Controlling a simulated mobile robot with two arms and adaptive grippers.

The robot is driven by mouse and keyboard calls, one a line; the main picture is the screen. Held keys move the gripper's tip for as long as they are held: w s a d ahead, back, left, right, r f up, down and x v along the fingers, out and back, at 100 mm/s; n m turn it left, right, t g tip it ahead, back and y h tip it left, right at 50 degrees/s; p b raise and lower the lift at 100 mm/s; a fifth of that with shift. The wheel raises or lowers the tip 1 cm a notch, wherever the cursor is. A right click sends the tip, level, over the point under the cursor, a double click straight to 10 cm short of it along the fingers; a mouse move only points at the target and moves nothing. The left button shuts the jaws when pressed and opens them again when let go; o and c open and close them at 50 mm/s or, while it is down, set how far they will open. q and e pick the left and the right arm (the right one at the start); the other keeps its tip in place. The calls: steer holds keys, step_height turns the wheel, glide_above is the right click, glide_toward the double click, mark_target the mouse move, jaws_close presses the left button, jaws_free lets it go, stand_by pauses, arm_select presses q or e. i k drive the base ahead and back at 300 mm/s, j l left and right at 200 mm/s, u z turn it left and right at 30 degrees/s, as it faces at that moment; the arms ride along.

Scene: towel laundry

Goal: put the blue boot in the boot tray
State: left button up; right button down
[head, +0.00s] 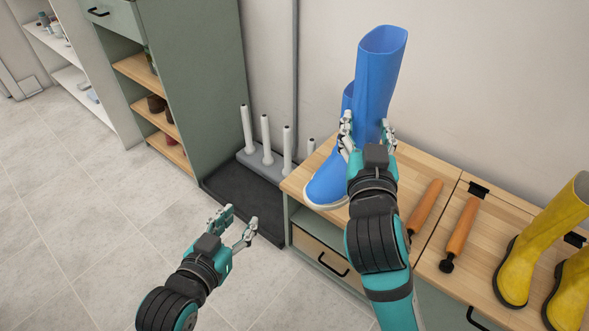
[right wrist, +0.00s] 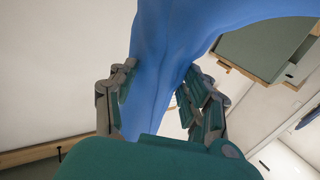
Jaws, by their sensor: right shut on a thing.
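The blue boot (head: 379,75) stands nearly upright at the left end of the wooden bench top, its toe toward the lower left. My right gripper (head: 367,130) is shut on its shaft; blue also fills the space between the fingers in the right wrist view (right wrist: 148,70). I cannot tell whether the sole touches the bench. A second blue piece (head: 347,97) shows behind the shaft, mostly hidden. The dark boot tray (head: 232,198) lies on the floor left of the bench. My left gripper (head: 234,228) is open and empty, in front of the tray.
A grey rack with several white pegs (head: 265,155) stands at the back of the tray. Two orange-handled tools (head: 461,228) and yellow boots (head: 535,245) are on the bench (head: 418,170) to the right. A green shelf cabinet (head: 200,75) stands behind the tray. The floor at left is clear.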

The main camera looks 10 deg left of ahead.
mark_target(270, 216)
steer(key=j+z, duration=0.4)
steer(key=i+j+z, duration=0.1)
steer(key=j+z, duration=0.35)
steer(key=j, duration=0.5)
steer(key=k+j+z, duration=0.1)
steer(key=j, duration=0.45)
steer(key=j+z, duration=0.1)
steer(key=j, duration=0.5)
steer(key=k+j+z, duration=0.1)
steer(key=j, duration=0.45)
steer(key=k+j, duration=0.15)
steer(key=j, duration=0.4)
steer(key=z, duration=0.05)
